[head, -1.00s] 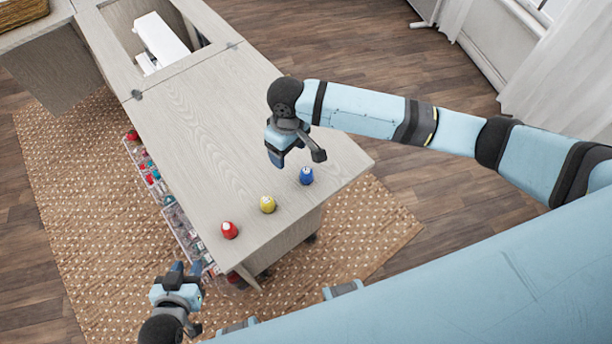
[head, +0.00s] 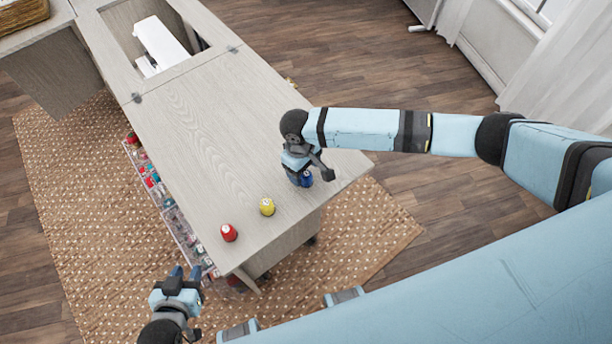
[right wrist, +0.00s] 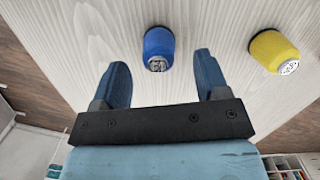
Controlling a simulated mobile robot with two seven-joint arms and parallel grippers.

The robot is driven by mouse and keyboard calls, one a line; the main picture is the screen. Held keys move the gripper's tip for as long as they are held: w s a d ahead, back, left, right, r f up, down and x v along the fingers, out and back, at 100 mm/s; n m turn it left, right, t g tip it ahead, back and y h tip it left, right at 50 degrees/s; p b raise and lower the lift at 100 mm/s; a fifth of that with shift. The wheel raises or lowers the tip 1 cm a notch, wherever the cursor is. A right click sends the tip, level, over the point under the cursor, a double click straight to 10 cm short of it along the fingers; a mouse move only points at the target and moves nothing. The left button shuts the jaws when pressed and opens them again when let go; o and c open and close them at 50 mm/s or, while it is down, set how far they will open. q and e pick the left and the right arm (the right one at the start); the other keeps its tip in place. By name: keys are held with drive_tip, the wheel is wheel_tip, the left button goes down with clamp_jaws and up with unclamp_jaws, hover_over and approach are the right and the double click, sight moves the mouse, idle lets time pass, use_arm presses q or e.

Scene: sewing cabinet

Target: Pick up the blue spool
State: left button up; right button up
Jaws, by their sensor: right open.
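The blue spool (head: 307,180) stands on the cabinet top near its front right corner, partly hidden by my right gripper (head: 310,177) in the head view. In the right wrist view the blue spool (right wrist: 158,47) lies just beyond the fingertips, centred in the gap between them. My right gripper (right wrist: 160,68) is open and empty, and neither finger appears to touch the spool. My left gripper (head: 185,271) is away at the lower left, off the cabinet's front edge, with its fingers apart and nothing between them.
A yellow spool (head: 267,207) and a red spool (head: 228,232) stand in a row to the left on the cabinet top (head: 205,130). A white sewing machine (head: 160,42) sits in the recess at the back. Trays of spools (head: 178,226) hang along the cabinet's left side.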

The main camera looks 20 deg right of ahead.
drive_tip(key=shift+s+d+f, duration=0.1)
drive_tip(key=shift+f, duration=0.65)
drive_tip(key=shift+s+d+f, duration=0.1)
drive_tip(key=shift+f, duration=0.6)
drive_tip(key=c, duration=1)
drive_tip(key=shift+r, duration=0.1)
